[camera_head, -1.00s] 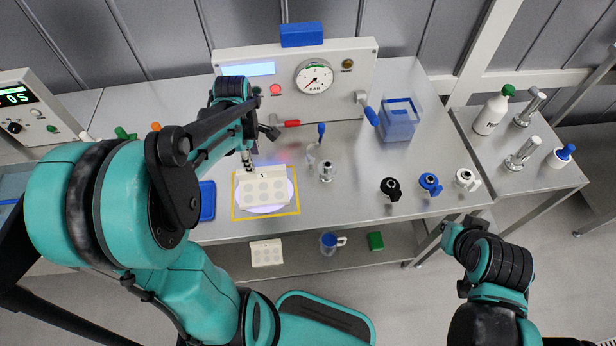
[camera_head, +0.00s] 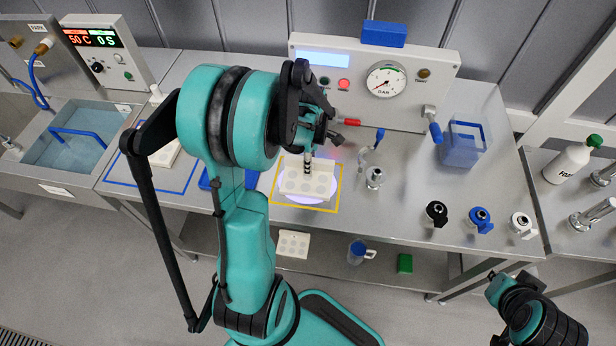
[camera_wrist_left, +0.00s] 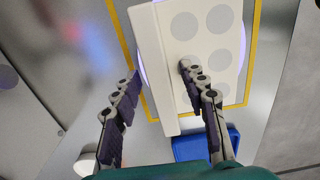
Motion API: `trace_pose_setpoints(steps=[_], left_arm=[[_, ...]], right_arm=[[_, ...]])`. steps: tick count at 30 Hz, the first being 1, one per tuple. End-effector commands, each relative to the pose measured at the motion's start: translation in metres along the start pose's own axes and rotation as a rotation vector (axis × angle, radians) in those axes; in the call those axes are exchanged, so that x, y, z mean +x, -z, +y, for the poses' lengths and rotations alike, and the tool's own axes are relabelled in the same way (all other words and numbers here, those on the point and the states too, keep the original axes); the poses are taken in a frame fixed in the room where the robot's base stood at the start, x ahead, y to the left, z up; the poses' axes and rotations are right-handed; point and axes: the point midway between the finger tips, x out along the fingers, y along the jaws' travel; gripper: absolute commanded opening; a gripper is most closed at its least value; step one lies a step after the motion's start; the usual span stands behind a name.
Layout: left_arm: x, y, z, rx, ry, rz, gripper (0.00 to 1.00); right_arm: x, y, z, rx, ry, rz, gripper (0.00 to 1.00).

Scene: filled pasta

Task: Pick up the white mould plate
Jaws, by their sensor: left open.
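A white mould plate (camera_head: 306,181) with several grey round spots lies on a glowing round disc (camera_head: 304,200) inside a yellow outline on the steel bench. In the left wrist view the plate (camera_wrist_left: 208,45) shows a raised strip along one long side. My left gripper (camera_wrist_left: 158,76) is open; one finger is beyond the strip and the other is over the spotted face, with nothing clearly held. In the head view my left gripper (camera_head: 308,160) is at the plate's back edge, partly hidden by my arm. My right gripper (camera_head: 498,290) is low at the right, away from the bench; its jaws are unclear.
A similar plate (camera_head: 293,243) and a blue jug (camera_head: 358,252) are on the lower shelf. A blue tray (camera_head: 226,181) is left of the outline. A gauge panel (camera_head: 430,88) stands behind. Black, blue and white fittings (camera_head: 480,220) line the right front edge.

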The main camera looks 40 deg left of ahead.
Motion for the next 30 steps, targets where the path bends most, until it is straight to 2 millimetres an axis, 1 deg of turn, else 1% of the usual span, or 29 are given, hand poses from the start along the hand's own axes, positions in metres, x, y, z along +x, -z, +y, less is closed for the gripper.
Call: trace_pose_setpoints(steps=[2,5,6,7,16,20,23,26,29,30], left_arm=[[-0.001,0.0,0.0,0.0,0.0,0.0,0.43],[-0.001,0.0,0.0,0.0,0.0,0.0,0.19],[-0.001,0.0,0.0,0.0,0.0,0.0,0.09],[-0.001,0.0,0.0,0.0,0.0,0.0,0.01],[-0.001,0.0,0.0,0.001,0.0,0.0,0.0],[-0.005,0.0,0.0,0.0,0.0,0.0,0.0],[-0.013,0.0,0.0,0.0,0.0,0.0,0.0],[-0.027,0.0,0.0,0.001,0.0,0.0,0.0],[-0.049,0.0,0.0,0.0,0.0,0.0,0.0],[-0.052,-0.007,-0.009,0.005,0.0,0.0,0.0]], right_arm=[[-0.001,0.001,0.0,0.0,0.0,0.0,0.0],[-0.001,0.001,0.0,0.0,0.0,0.0,0.0],[-0.001,0.001,0.0,0.0,0.0,0.0,0.0],[-0.001,0.001,0.0,0.0,0.0,0.0,0.0],[-0.001,0.001,0.0,0.0,0.0,0.0,0.0],[-0.002,0.002,0.0,0.0,0.0,0.0,0.0],[-0.005,0.004,0.0,0.0,0.0,0.0,0.0],[-0.01,0.007,0.0,0.0,0.0,0.0,0.0],[-0.017,0.013,0.0,0.0,0.0,0.0,0.0],[-0.019,0.013,0.0,0.0,0.0,0.0,0.0]])
